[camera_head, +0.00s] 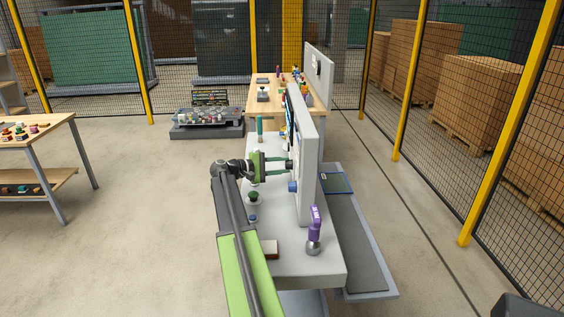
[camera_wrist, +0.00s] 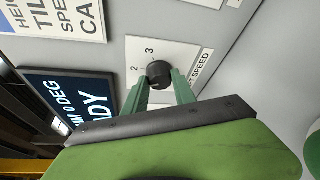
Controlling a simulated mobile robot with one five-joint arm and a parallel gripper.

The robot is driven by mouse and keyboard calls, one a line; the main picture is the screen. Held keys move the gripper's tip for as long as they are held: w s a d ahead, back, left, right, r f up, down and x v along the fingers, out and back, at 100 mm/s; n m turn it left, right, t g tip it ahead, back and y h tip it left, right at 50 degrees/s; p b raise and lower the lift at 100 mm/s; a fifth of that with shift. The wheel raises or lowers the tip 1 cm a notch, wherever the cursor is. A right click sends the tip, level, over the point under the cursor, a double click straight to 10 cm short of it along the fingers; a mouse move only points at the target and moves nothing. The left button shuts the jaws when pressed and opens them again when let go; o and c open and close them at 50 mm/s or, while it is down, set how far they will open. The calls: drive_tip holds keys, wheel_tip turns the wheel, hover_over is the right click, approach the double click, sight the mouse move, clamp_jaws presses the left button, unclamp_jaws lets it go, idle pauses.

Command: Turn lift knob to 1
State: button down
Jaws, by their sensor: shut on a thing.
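The numbers 2 and 3 show on the plate; other marks are hidden behind the fingers. A partly covered label ending in "T SPEED" is at its right. My gripper (camera_wrist: 161,80) has one green finger on each side of the knob and is shut on it. I cannot tell clearly which number the knob points to. In the head view, my gripper (camera_head: 284,166) reaches the face of the upright grey panel (camera_head: 307,165); the knob is hidden there.
A dark screen (camera_wrist: 68,99) reading "DEG" and "DY" is left of the dial. In the head view, a blue knob (camera_head: 292,187) sticks out of the panel.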

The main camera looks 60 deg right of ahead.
drive_tip(key=shift+w+d+r+n+g+y+p, duration=0.15)
drive_tip(key=shift+n+y+p, duration=0.6)
drive_tip(key=shift+n+p, duration=0.45)
drive_tip(key=shift+s+r+n+g+y+p, duration=0.15)
drive_tip(key=shift+n+y+p, duration=0.65)
drive_tip(key=shift+n, duration=0.7)
drive_tip(key=shift+w, duration=0.1)
drive_tip(key=c, duration=1)
unclamp_jaws()
drive_tip(key=p+v, duration=0.6)
drive_tip(key=v, duration=1.1)
drive_tip(key=shift+w, duration=0.15)
